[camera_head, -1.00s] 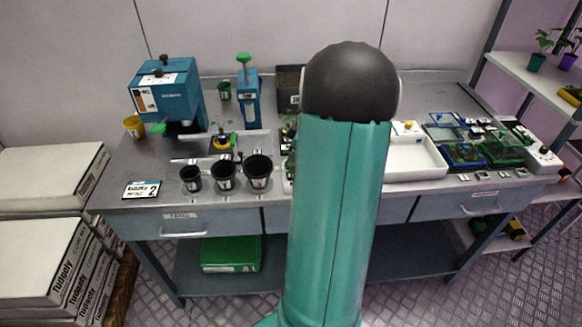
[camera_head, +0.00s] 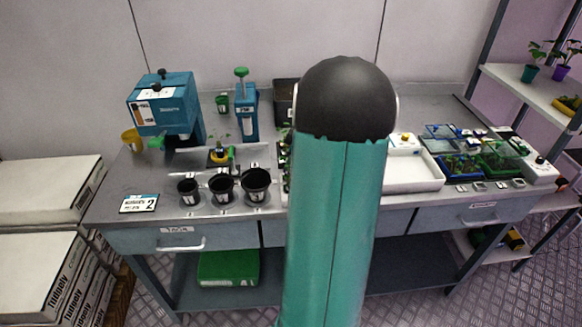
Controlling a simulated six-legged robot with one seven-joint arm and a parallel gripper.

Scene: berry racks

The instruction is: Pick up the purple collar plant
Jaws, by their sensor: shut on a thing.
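My arm stands in the middle of the view, a teal link with a dark round joint, and covers the centre of the bench. My gripper does not show; it is out of sight. A leafy plant in a purple pot (camera_head: 562,72) stands on the upper shelf at the far right, beside a plant in a teal pot (camera_head: 530,72). Small green seedlings on the bench are too small to tell any collar colour.
The metal bench (camera_head: 150,180) carries a blue machine (camera_head: 165,105), three black pots (camera_head: 222,187), a white tray (camera_head: 415,172) and blue and green seedling trays (camera_head: 458,166). Stacked white boxes (camera_head: 45,190) stand left. A shelf rack (camera_head: 515,88) stands right.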

